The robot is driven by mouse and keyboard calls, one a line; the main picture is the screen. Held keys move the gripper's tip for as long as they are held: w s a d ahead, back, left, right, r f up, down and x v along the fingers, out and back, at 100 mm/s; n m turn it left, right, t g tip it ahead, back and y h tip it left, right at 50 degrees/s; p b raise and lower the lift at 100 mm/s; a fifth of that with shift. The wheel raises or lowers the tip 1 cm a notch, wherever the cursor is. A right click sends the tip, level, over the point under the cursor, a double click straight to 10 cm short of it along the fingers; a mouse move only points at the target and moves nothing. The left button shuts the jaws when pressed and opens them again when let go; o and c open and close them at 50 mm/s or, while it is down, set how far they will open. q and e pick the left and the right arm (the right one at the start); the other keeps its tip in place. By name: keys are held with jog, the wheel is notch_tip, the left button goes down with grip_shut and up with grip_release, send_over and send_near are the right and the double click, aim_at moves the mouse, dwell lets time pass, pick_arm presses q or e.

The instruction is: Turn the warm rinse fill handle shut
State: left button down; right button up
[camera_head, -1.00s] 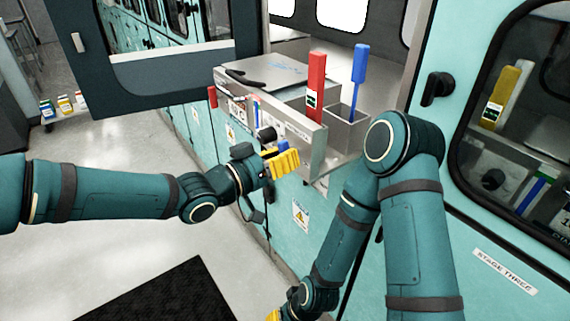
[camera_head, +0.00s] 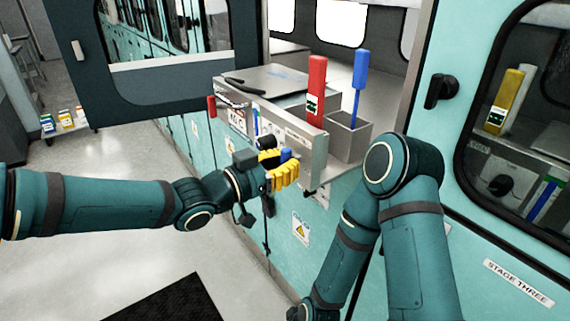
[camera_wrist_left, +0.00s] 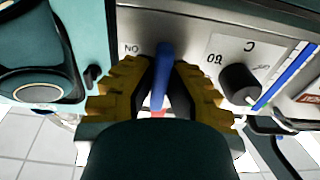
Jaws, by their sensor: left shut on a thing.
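A blue lever handle (camera_head: 286,154) sticks out from the front of the steel panel in the head view. It also shows in the left wrist view (camera_wrist_left: 163,68), between the yellow fingers, beside upside-down "ON" lettering. I take it for the warm rinse fill handle; no name label on it can be read. My left gripper (camera_head: 285,173) has its yellow fingers closed around this handle; they also flank it in the left wrist view (camera_wrist_left: 160,92). The lever's base is partly hidden by the fingers. My right gripper is below the head view; only its arm shows.
A black knob (camera_wrist_left: 239,84) sits beside the handle on the panel. A red handle (camera_head: 212,107) is farther left. A red-handled tool (camera_head: 316,88) and a blue-handled tool (camera_head: 360,72) stand above the panel. An open dark door (camera_head: 175,75) hangs at left.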

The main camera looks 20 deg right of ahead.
pick_arm(q)
jog(key=shift+r, duration=0.1)
jog(key=c, duration=1)
grip_release()
jog(key=shift+a, duration=0.1)
jog(key=v, duration=1.1)
jog(key=shift+s+a, duration=0.15)
jog(key=shift+a, duration=0.2)
